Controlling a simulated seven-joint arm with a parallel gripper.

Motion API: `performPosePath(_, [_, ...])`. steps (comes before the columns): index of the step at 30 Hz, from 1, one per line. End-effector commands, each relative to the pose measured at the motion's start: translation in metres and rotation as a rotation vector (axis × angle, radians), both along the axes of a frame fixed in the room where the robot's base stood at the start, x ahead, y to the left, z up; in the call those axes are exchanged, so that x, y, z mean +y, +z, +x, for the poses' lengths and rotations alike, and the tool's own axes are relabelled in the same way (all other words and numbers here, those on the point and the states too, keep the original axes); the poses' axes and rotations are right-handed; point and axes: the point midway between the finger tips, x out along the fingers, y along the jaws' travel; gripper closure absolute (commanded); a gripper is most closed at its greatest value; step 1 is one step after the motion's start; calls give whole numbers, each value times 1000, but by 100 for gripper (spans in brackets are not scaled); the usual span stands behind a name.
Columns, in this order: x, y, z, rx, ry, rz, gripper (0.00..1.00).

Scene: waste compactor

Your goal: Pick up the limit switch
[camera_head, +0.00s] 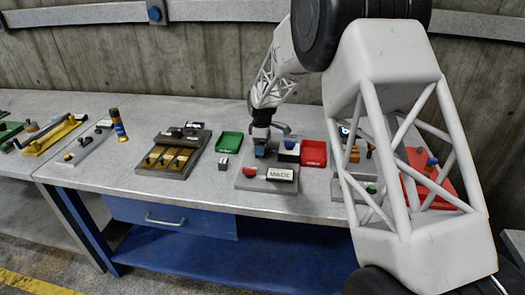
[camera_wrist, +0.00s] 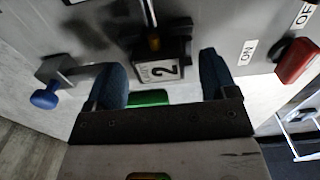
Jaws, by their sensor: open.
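My gripper is open, with nothing held between the fingers. Whether the fingers overlap the switch in depth, I cannot tell. In the head view my gripper (camera_head: 262,150) is low over a grey base plate (camera_head: 250,183); I cannot pick out the switch there for certain.
A red switch (camera_wrist: 297,62) with ON and OFF labels is at right in the wrist view. A blue knob (camera_wrist: 45,98) on a grey bracket is at left. Green (camera_head: 229,142) and red (camera_head: 313,153) trays flank the plate. A block labelled "MADE" (camera_head: 281,174) stands in front.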

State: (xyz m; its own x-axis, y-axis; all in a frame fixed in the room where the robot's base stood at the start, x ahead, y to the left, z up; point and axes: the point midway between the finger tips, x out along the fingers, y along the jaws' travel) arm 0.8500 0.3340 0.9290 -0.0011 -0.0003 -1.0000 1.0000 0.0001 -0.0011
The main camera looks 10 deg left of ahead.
Motion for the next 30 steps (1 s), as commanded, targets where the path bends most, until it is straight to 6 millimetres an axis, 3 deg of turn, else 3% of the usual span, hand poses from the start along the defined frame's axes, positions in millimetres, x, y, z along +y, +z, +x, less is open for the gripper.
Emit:
performPosePath(20, [0,-6,0,-1,0,1,23])
performPosePath(30, [0,-5,0,-1,0,1,75])
